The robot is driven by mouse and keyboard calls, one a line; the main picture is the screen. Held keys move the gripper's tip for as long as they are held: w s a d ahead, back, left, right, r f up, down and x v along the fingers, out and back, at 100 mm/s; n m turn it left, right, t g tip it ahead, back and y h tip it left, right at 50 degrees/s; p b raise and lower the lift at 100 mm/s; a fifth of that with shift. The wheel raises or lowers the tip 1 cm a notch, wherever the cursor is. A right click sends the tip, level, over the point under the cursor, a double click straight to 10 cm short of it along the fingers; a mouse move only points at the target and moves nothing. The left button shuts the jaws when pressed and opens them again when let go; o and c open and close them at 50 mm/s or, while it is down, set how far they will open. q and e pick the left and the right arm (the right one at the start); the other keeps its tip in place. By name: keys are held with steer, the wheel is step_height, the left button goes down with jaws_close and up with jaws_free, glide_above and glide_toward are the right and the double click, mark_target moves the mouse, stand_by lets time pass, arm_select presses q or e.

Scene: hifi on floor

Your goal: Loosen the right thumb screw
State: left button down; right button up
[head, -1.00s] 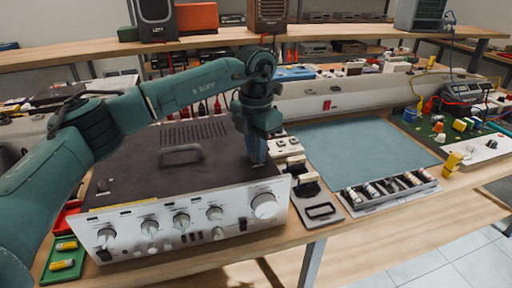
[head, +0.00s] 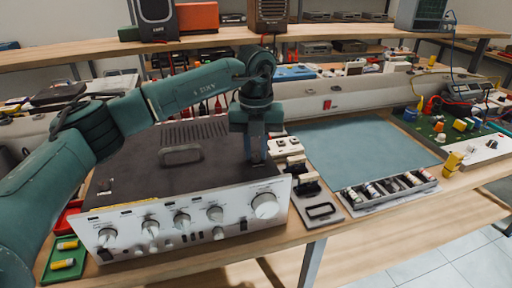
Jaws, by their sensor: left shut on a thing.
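The hi-fi amplifier (head: 150,192) stands on the bench, with a dark top cover and a silver front panel of knobs. A thumb screw (head: 105,185) shows on the left of the cover. My left gripper (head: 256,158) points straight down at the right side of the cover, shut on the right thumb screw, which is mostly hidden by the fingers. My right gripper is not in view.
A handle (head: 181,154) stands on top of the cover. Right of the amplifier are a grey tool plate (head: 321,211), a blue-green mat (head: 365,150) and a tray of small cylinders (head: 416,191). Green and red bins (head: 63,262) sit at the left.

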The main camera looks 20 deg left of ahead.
mark_target(256, 155)
arm_select(q)
steer(key=shift+n, duration=0.5)
steer(key=c, duration=1.3)
jaws_free()
step_height(256, 155, up, 13)
steer(key=shift+r, duration=0.1)
steer(key=shift+s, duration=0.1)
